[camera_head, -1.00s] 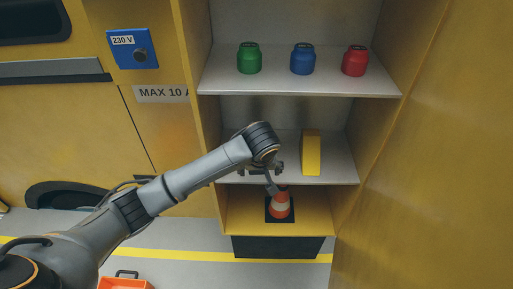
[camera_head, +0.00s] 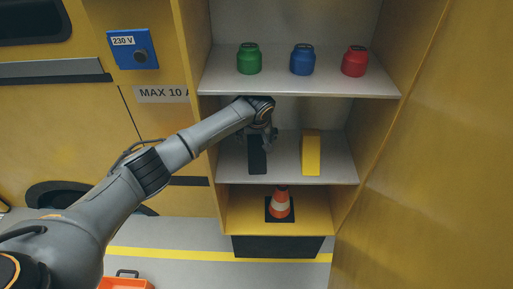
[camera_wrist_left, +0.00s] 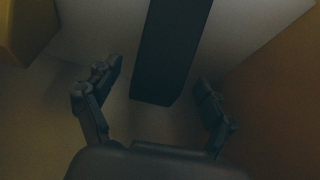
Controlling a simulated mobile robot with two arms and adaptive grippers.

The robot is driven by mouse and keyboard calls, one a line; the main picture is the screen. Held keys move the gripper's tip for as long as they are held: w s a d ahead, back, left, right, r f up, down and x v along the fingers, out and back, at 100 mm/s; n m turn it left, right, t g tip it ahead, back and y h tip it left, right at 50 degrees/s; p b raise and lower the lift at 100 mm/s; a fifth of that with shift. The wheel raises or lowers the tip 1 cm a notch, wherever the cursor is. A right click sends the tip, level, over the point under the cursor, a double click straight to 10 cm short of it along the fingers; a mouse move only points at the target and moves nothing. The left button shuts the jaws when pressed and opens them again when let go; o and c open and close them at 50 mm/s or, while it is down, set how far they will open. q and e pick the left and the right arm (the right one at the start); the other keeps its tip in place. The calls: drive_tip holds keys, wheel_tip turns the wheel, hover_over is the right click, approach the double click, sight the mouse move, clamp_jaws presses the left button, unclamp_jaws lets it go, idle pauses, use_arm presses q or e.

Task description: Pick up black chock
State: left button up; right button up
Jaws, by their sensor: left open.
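The black chock (camera_head: 257,160) stands on the middle shelf of the yellow cabinet, left of the yellow chock (camera_head: 311,153). My left gripper (camera_head: 268,137) is at the upper end of the black chock, under the top shelf, and partly covers it. In the left wrist view the black chock (camera_wrist_left: 168,50) reaches down between the two spread fingers of my left gripper (camera_wrist_left: 158,95), with a gap on each side. The fingers are open and hold nothing. My right gripper is not in view.
The top shelf (camera_head: 300,85) with green (camera_head: 249,58), blue (camera_head: 303,59) and red (camera_head: 355,61) jars is close above my left wrist. An orange-white cone (camera_head: 281,205) stands on the bottom shelf. An orange box (camera_head: 126,283) is on the floor.

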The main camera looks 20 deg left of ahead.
sight(257, 143)
use_arm(q)
drive_tip(key=shift+b+x, duration=0.3)
drive_tip(key=shift+x, duration=2.2)
drive_tip(key=c, duration=1.7)
drive_tip(key=shift+w+r, duration=0.1)
clamp_jaws()
drive_tip(key=shift+r, duration=0.1)
